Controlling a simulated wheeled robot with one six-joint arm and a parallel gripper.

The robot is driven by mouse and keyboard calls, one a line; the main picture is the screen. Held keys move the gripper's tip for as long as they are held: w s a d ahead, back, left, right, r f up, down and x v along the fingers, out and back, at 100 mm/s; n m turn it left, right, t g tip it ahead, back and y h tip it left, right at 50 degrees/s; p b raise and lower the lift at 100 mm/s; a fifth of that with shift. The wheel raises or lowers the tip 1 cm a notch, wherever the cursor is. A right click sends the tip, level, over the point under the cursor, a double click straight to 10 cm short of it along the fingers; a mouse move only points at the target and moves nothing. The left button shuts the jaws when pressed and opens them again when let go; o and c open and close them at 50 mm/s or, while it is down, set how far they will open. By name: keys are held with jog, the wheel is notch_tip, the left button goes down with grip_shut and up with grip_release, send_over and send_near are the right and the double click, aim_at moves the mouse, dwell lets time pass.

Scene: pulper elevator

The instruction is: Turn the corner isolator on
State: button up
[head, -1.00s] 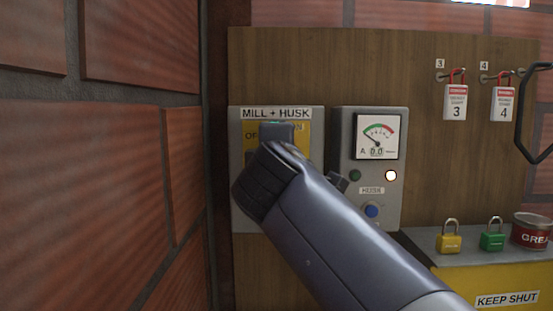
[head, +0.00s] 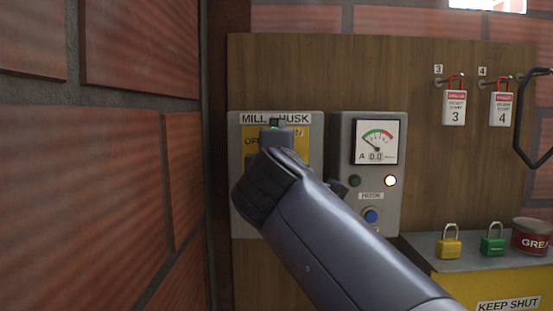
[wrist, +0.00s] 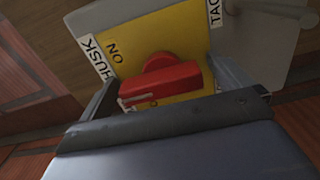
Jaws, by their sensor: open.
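The corner isolator is a grey box (head: 245,215) labelled MILL + HUSK, on the wooden board beside the brick corner. Its yellow plate (head: 252,160) carries OFF and ON marks. In the wrist view its red handle (wrist: 160,82) lies between my two fingers, in front of the yellow plate (wrist: 140,38) near the word ON. My gripper (head: 276,135) covers the handle in the head view. My gripper also shows in the wrist view (wrist: 166,86), open, with a finger on each side of the handle. I cannot tell whether either finger touches it.
A brick wall (head: 90,180) stands close on the left. A grey meter box (head: 385,215) with a lit white lamp and a blue button is just right. Padlocks (head: 450,242) and a red tin (head: 532,236) stand on a ledge at the right. Tags (head: 455,107) hang above.

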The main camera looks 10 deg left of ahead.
jog(key=b+v, duration=0.1)
jog(key=v, duration=0.9)
jog(key=shift+s+d+b, duration=0.2)
jog(key=shift+s+b, duration=0.15)
jog(key=p+x, duration=0.1)
jog(key=x, duration=1)
jog(key=shift+a+p, duration=0.1)
jog(key=shift+p, duration=0.3)
jog(key=shift+s, duration=0.1)
